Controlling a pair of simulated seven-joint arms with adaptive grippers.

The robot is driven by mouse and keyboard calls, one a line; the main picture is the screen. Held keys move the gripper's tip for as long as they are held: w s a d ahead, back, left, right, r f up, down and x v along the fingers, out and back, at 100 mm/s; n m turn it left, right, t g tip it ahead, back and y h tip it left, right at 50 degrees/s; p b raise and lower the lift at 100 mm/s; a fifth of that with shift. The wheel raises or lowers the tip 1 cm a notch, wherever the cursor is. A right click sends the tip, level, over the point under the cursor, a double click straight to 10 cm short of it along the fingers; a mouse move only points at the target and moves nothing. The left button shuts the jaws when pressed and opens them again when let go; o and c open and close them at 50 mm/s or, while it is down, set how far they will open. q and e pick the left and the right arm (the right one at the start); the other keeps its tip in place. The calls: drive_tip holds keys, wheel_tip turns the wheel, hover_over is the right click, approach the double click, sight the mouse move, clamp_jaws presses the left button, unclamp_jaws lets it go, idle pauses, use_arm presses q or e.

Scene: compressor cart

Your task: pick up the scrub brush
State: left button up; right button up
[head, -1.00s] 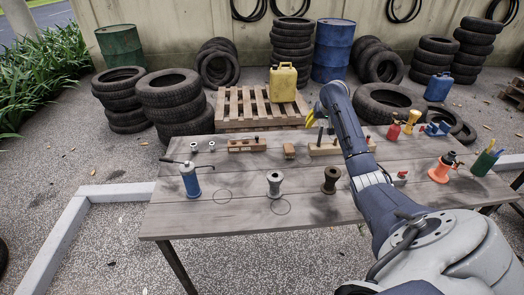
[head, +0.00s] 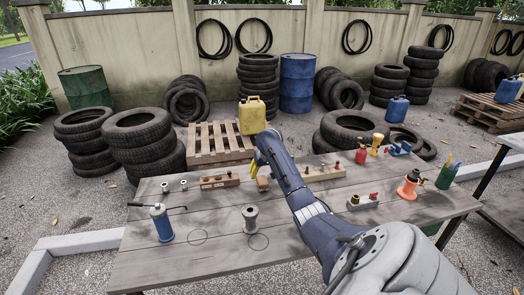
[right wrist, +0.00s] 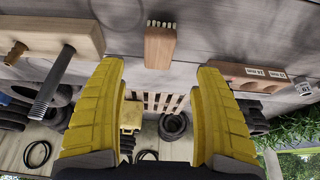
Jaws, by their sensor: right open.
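The scrub brush (head: 263,183) is a small wooden block near the back edge of the table, partly beside my right arm in the head view. In the right wrist view the brush (right wrist: 160,46) shows its wooden body with pale bristles at its upper end. My right gripper (head: 258,161) has yellow fingers and is just behind and above the brush in the head view. In the right wrist view the open right gripper (right wrist: 160,72) has the brush ahead between its fingertips, with a gap on both sides. My left gripper is not in view.
A wooden block with bolts (head: 325,172) stands right of the brush, and a stamped wooden block (head: 219,181) stands left. A blue bottle (head: 161,222) and a grey spool (head: 250,219) stand nearer the front. The front middle of the table (head: 220,265) is clear.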

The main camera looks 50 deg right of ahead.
sight(263, 180)
drive_tip(key=shift+x, duration=4.75)
drive_tip(key=shift+s, duration=0.1)
drive_tip(key=shift+c, duration=0.3)
drive_tip(key=c, duration=1.2)
drive_tip(key=shift+r, duration=0.15)
drive_tip(key=shift+c, duration=0.2)
wheel_tip(263, 180, up, 20)
